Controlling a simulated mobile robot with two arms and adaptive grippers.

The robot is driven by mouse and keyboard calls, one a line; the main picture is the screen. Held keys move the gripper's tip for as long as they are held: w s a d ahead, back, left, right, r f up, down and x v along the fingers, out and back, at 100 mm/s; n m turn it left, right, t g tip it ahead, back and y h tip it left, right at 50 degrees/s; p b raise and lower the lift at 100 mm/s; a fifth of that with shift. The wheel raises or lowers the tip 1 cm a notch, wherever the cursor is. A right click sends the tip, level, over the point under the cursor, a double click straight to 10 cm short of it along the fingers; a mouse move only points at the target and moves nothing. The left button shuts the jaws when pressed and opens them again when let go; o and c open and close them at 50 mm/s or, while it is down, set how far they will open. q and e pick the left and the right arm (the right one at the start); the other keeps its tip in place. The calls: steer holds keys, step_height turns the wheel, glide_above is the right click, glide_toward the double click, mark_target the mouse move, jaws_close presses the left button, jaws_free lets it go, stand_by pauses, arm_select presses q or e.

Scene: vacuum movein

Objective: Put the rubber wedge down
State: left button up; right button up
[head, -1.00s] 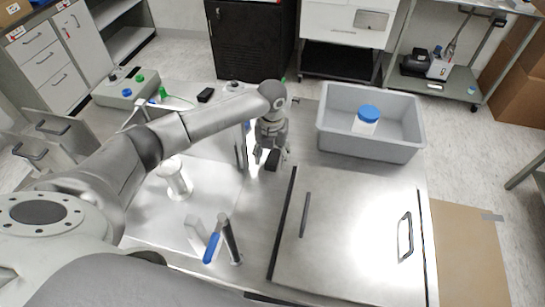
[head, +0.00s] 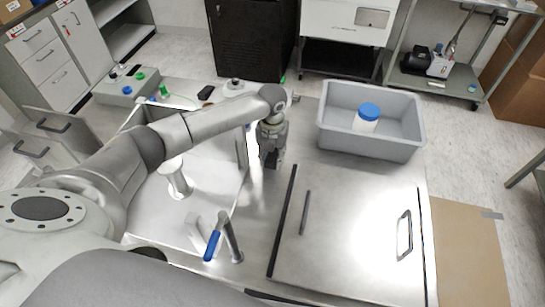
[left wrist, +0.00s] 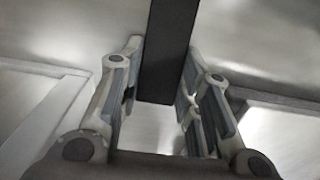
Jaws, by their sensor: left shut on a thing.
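The rubber wedge is a dark, straight-sided block (left wrist: 165,55) between the fingers in the left wrist view. In the head view only a small dark part of it (head: 274,160) shows at the fingertips. My left gripper (head: 270,160) points down over the steel worktop, just left of the metal lid. It is shut on the wedge, with one finger on each side of it in the left wrist view (left wrist: 162,95). Whether the wedge touches the worktop is hidden. My right gripper is not in view.
A grey bin (head: 340,143) holding a blue-capped jar (head: 367,118) stands right of the gripper. A flat metal lid with handles (head: 350,235) lies in front of it. A blue-handled lever (head: 213,246) and a metal post (head: 178,182) stand to the left.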

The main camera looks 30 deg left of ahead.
arm_select(q)
steer(key=shift+r, duration=0.1)
steer(key=shift+r, duration=0.2)
step_height(320, 180, up, 2)
steer(key=shift+w+r+b, duration=0.1)
steer(key=shift+b, duration=0.75)
steer(key=w+a+r+b, duration=0.4)
steer(key=w+r, duration=0.6)
steer(key=w, duration=0.3)
steer(key=shift+a+b, duration=0.15)
steer(key=shift+b, duration=0.5)
steer(key=shift+w+r, duration=0.1)
